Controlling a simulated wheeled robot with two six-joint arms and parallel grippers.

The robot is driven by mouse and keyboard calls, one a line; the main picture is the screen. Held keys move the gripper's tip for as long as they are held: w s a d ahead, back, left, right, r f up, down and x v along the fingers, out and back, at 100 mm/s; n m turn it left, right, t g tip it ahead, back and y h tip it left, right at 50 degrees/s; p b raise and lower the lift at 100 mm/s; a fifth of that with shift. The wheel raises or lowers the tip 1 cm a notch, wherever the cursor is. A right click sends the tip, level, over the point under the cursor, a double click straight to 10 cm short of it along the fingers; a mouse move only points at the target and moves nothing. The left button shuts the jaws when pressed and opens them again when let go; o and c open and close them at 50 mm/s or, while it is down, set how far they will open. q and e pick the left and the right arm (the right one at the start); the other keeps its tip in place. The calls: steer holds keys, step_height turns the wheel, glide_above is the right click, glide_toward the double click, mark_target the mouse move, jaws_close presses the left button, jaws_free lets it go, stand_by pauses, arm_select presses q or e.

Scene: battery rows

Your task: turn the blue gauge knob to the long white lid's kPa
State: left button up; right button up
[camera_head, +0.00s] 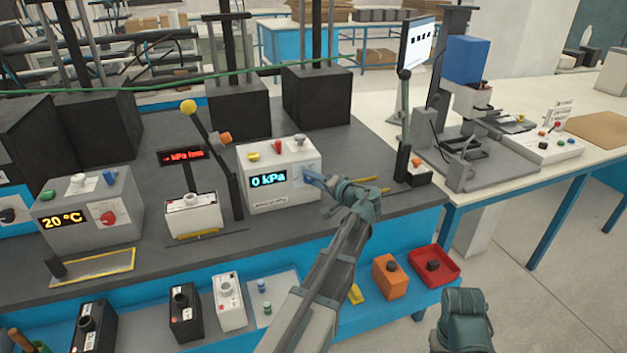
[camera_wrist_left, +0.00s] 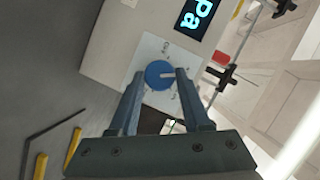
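The gauge box (camera_head: 282,196) is light grey with a cyan display (camera_head: 268,180) reading "0 kPa". Its blue knob (camera_wrist_left: 160,75) is round with a white pointer line, on a pale dial plate (camera_wrist_left: 150,50) whose markings are too small to read. My left gripper (camera_wrist_left: 159,74) is open, with one finger on each side of the knob; I cannot tell whether they touch it. A long white lid cannot be told for sure; a white box (camera_head: 192,217) stands under a red "kPa" sign (camera_head: 182,156). My right gripper's fingers are not visible.
A grey "20 °C" box (camera_head: 90,212) with a red knob stands at left. Batteries (camera_head: 228,302), an orange block (camera_head: 386,279) and a red tray (camera_head: 448,281) sit on the lower front shelf.

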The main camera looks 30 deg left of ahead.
arm_select(q)
steer(key=o, duration=0.4)
steer(key=p+v, duration=0.2)
steer(key=v, duration=1.2)
steer(key=shift+p, duration=0.3)
steer(key=shift+a, duration=0.1)
steer(key=s+d+f+m+g+h+p, duration=0.1)
steer(key=s+d+f+g+h+p, duration=0.1)
steer(key=s+d, duration=0.5)
steer(key=s+d+f+m+g+h+p, duration=0.2)
steer(key=s+d+f+h, duration=0.3)
steer(key=s+d+h, duration=0.2)
steer(key=s+d+f+m+g+h+p, duration=0.1)
steer(key=s+d+f+h, duration=0.3)
steer(key=s+d, duration=0.4)
steer(key=shift+s+d+f+m+g+h+p, duration=0.3)
steer(key=shift+s+d+m+g+p, duration=0.1)
steer(key=shift+d+m+p, duration=0.25)
